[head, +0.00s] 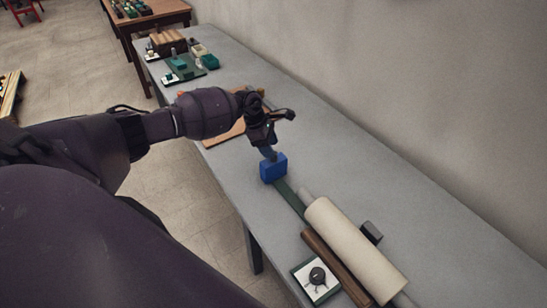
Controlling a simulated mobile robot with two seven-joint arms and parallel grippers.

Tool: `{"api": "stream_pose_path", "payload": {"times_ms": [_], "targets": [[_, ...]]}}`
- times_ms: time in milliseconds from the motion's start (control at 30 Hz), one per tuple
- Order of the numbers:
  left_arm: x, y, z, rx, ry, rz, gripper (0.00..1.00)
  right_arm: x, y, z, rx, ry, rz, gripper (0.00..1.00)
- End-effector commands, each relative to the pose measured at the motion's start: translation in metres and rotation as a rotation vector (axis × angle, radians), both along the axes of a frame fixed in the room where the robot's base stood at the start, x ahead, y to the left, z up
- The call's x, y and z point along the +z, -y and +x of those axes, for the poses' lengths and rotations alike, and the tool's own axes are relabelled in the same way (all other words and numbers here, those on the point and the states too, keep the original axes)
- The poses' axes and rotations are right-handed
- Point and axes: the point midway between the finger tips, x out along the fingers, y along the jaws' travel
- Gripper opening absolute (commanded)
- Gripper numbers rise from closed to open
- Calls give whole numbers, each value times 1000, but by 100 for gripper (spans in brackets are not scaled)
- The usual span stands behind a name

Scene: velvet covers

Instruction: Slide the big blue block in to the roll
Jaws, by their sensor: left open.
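My left gripper (270,154) is open and points down at the top of the blue block. Its fingertips are small here and partly hide the block's top edge; I cannot tell if they touch it. My right gripper is not in view.
A dark green strip (290,200) runs from the block toward the roll. A brown wooden bar (335,265) lies along the roll's left side. A small dark block (371,232) sits right of the roll. A white square with a black knob (316,279) is at the front edge. The table's right side is clear.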

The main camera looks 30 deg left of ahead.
Motion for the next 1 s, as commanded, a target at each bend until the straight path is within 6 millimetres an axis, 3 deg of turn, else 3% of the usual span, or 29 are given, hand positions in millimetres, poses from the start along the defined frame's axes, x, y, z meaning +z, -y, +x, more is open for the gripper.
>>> {"api": "stream_pose_path", "payload": {"times_ms": [33, 233, 667, 1000], "targets": [[-11, 3, 1, 0, 0, -1, 50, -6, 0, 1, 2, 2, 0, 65], [-27, 10, 4, 1, 0, -2, 50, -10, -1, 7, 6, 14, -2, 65], [-32, 12, 5, 1, 1, -1, 50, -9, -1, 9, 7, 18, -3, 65], [-32, 12, 5, 1, 1, -1, 0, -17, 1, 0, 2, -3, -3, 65]]}}
